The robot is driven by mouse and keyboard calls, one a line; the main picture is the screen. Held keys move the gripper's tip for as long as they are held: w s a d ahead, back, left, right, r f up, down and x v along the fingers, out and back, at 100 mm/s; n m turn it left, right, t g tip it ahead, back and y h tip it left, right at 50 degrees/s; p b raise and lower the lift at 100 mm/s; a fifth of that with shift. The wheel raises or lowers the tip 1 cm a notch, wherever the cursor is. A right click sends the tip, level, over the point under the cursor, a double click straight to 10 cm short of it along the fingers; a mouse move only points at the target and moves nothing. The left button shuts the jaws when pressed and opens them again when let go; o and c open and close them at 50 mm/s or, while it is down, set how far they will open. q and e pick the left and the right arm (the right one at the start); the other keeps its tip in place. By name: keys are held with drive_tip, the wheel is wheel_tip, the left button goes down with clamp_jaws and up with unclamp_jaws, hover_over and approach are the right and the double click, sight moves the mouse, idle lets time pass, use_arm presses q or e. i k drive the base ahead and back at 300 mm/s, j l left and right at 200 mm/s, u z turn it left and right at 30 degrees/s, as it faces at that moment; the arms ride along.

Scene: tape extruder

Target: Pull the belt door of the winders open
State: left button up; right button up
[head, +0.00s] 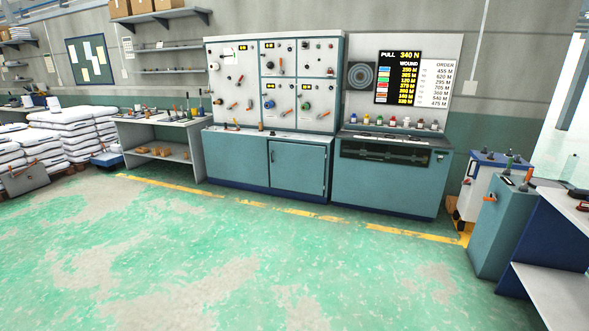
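A long machine stands against the far wall. Its left part is a grey control panel (232,105) above a teal base cabinet (236,158). A closed teal door (297,168) with a small handle at its left edge is set in that base. The right part is a teal cabinet (385,185) with a dark window (385,152) and small coloured spools along its top. I cannot tell which panel is the winders' belt door. Neither of my grippers is in view.
A yellow floor line (290,211) runs in front of the machine. The green, worn floor (220,260) before it is clear. White sacks (70,130) and a workbench (160,135) stand left. A teal cabinet (495,232) and a blue-sided table (545,235) stand right.

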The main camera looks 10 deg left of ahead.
sight(297, 167)
drive_tip(key=i+u, duration=0.35)
drive_tip(key=i, duration=1.6)
